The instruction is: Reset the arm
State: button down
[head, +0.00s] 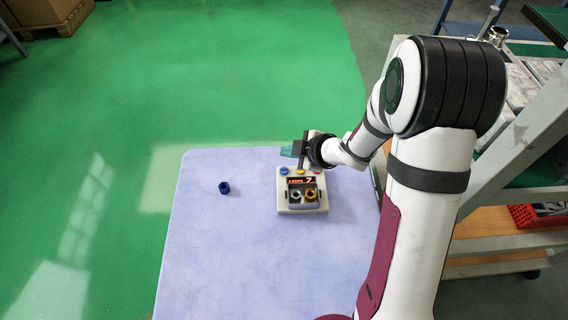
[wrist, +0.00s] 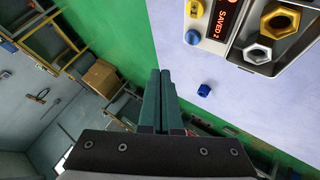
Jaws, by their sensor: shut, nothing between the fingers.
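My gripper (head: 288,151) is shut and empty, above the far edge of the table, just behind the white control box (head: 283,206). Its teal fingers (wrist: 160,76) lie together in the wrist view. The box carries blue, yellow and red buttons and a lit display; the wrist view shows the display (wrist: 223,18) reading "SAVED 2". A dark tray on the box holds a silver nut (head: 296,195) and a gold nut (head: 311,194). A blue nut (head: 224,188) lies on the table left of the box; it also shows in the wrist view (wrist: 204,90).
The pale blue table (head: 215,260) is clear apart from the box and the blue nut. A shelved cart (head: 510,245) with a red basket (head: 535,214) stands at the right, behind my arm. Green floor surrounds the table, with cardboard boxes (head: 45,14) far left.

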jog(key=s+d+r+m+h, duration=0.5)
jog(key=d+r+m+h, duration=0.35)
jog(key=d+m, duration=0.3)
jog(key=s+a+r+m+g+y, duration=0.1)
jog(key=s+a+m+g, duration=0.1)
jog(key=s, duration=0.6)
jog(key=s+a+r+m+g+y, duration=0.1)
jog(key=s+a+m+g, duration=0.1)
jog(key=s+m, duration=0.3)
jog(key=s+a+r+m+g+y, duration=0.2)
jog(key=s+a+m+g, duration=0.1)
jog(key=s, duration=0.9)
jog(key=shift+s+a+m, duration=0.2)
jog(key=shift+a+m, duration=0.1)
jog(key=shift+m, duration=0.45)
